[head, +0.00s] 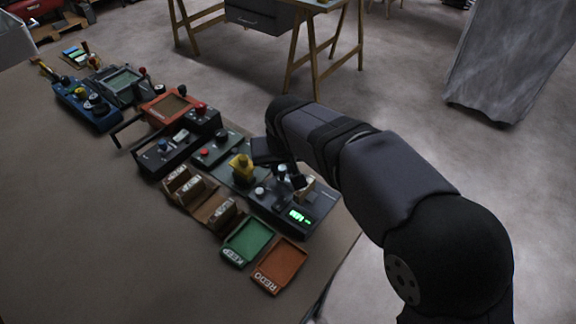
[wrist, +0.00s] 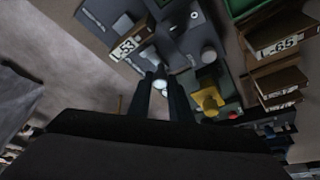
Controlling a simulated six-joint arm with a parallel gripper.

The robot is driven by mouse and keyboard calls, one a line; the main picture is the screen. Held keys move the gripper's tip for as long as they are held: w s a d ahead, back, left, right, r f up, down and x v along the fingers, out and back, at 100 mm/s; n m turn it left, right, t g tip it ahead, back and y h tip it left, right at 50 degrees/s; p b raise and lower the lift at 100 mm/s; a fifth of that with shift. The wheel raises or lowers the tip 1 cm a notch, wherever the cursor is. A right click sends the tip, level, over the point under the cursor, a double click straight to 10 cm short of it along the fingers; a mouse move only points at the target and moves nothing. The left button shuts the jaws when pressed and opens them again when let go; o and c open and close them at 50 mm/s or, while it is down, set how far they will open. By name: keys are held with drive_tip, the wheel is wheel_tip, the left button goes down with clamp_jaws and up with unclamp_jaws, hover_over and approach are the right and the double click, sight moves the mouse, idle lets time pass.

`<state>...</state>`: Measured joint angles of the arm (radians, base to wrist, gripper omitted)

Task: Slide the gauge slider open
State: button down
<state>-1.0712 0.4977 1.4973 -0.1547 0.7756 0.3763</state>
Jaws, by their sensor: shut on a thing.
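The gauge (head: 315,224) is a dark grey box with a lit green display, near the right end of the row on the bench. A wooden block labelled 53 (wrist: 132,42) sits on it, beside grey round parts. My gripper (head: 284,172) reaches down at the gauge's far side, its fingers mostly hidden by the arm in the head view. In the wrist view my gripper (wrist: 162,78) has its two fingers close together around a small pale knob (wrist: 160,85), which looks like the slider's handle. The slider's track cannot be made out.
A yellow knob (head: 241,167) stands on the panel just left of my gripper. A green tray marked KEEP (head: 233,256), an orange tray marked REDO (head: 269,283) and labelled wooden blocks (head: 187,187) lie in front. More devices fill the row leftward. The bench's near left is clear.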

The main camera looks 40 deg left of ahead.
drive_tip(key=shift+a+r, duration=0.15)
drive_tip(key=shift+a, duration=0.1)
drive_tip(key=c, duration=1.6)
unclamp_jaws()
drive_tip(key=shift+a, duration=0.1)
drive_tip(key=shift+b+v, duration=0.4)
drive_tip(key=shift+v, duration=3.25)
